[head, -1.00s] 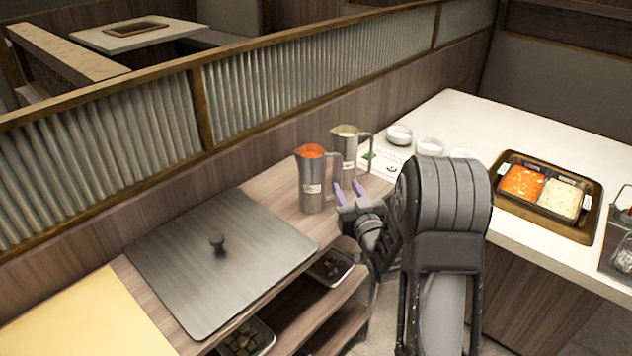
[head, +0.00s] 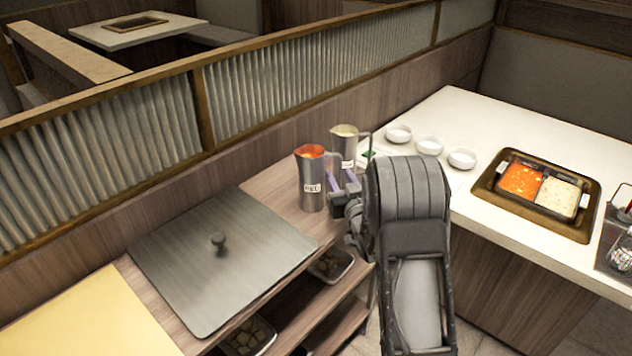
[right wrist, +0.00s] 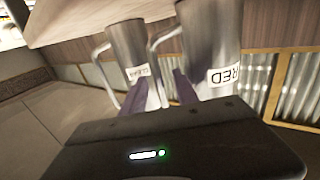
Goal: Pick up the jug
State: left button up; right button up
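Two metal jugs stand on the wooden counter. The nearer jug (head: 313,178) holds red-orange liquid; its label reads RED in the right wrist view (right wrist: 212,40). The other jug (head: 344,143), with pale contents, stands behind it; its label appears to read CLEAR in the right wrist view (right wrist: 127,45). My right gripper (head: 341,180) is at the handle side of the red jug. In the right wrist view its purple fingers (right wrist: 161,90) are apart, with the red jug's handle showing between them. Whether they touch it is unclear. My left gripper is out of view.
A steel lid (head: 220,258) with a knob lies on the counter, left of the jugs. The white table (head: 520,125) at right carries several small white bowls and a two-part pot (head: 540,190). A ribbed partition (head: 300,80) runs behind the counter.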

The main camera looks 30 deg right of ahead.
grip_shut()
dwell(0.4)
dwell(1.0)
jog(key=shift+r, duration=0.1)
